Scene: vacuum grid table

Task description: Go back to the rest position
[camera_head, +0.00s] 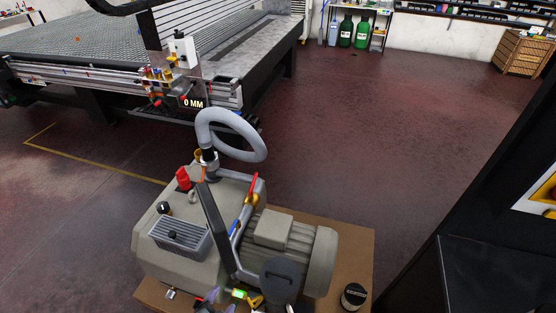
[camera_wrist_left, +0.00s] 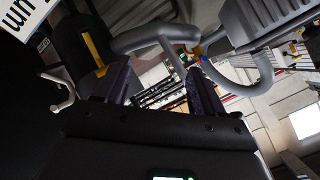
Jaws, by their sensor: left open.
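My left gripper (camera_head: 216,303) shows small at the bottom edge of the head view, low in front of the grey vacuum pump (camera_head: 290,240), beside a small green-lit display. In the left wrist view its two dark fingers stand apart with a gap between them (camera_wrist_left: 156,82), and nothing is held there. Whether the gripper touches the pump cannot be told. Much of the arm is cut off or hidden. My right gripper is in neither view.
The pump sits on a brown base (camera_head: 355,265), with a grey hose (camera_head: 262,145) looping above it. The vacuum grid table (camera_head: 110,42) stands behind at the left. A dark cabinet (camera_head: 495,275) is at the right. Open floor (camera_head: 400,130) lies between.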

